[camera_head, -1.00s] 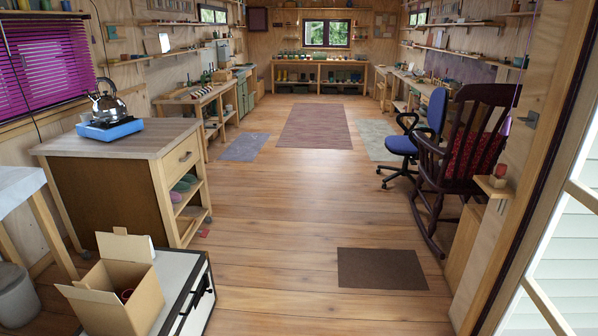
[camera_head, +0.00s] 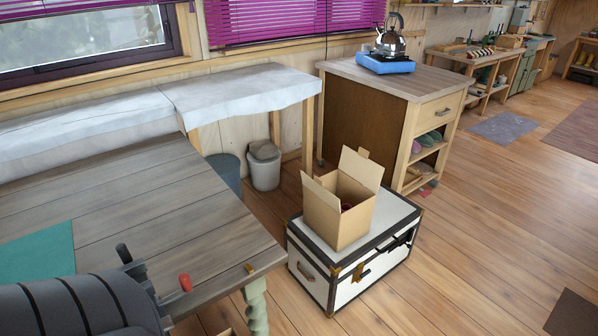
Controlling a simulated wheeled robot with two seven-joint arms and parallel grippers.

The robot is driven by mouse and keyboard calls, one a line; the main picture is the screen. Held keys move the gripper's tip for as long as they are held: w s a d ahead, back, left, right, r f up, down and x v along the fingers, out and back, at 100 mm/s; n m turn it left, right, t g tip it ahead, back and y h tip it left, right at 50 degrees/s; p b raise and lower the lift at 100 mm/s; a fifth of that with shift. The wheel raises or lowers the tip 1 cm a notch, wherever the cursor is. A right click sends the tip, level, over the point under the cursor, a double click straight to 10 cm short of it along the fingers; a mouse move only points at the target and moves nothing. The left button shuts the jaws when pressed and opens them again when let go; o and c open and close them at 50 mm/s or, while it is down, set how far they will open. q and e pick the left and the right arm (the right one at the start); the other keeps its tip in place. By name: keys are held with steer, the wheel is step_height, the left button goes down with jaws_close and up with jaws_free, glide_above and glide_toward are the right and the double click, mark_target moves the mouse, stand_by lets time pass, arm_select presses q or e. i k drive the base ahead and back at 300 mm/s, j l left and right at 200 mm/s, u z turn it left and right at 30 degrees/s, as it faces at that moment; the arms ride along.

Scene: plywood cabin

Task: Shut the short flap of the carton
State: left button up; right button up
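The open cardboard carton (camera_head: 338,222) stands upright on a white trunk (camera_head: 314,286) with black edges. A larger flap (camera_head: 361,169) stands up at its back right. Another flap (camera_head: 320,194) sticks up and outward on its left side. A small piece of cardboard (camera_head: 363,152) shows behind the larger flap. Something dark red (camera_head: 346,206) shows inside the carton, mostly hidden by its walls. Neither of my grippers is in view, and nothing touches the carton.
A wooden cabinet (camera_head: 383,125) with a kettle (camera_head: 389,38) on a blue base stands behind the trunk. A plank table (camera_head: 150,215) is at left, with a dark ribbed object (camera_head: 80,308) in front. Open floor (camera_head: 470,220) lies to the right.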

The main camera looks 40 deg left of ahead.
mark_target(316, 186)
steer(key=u, duration=1.1)
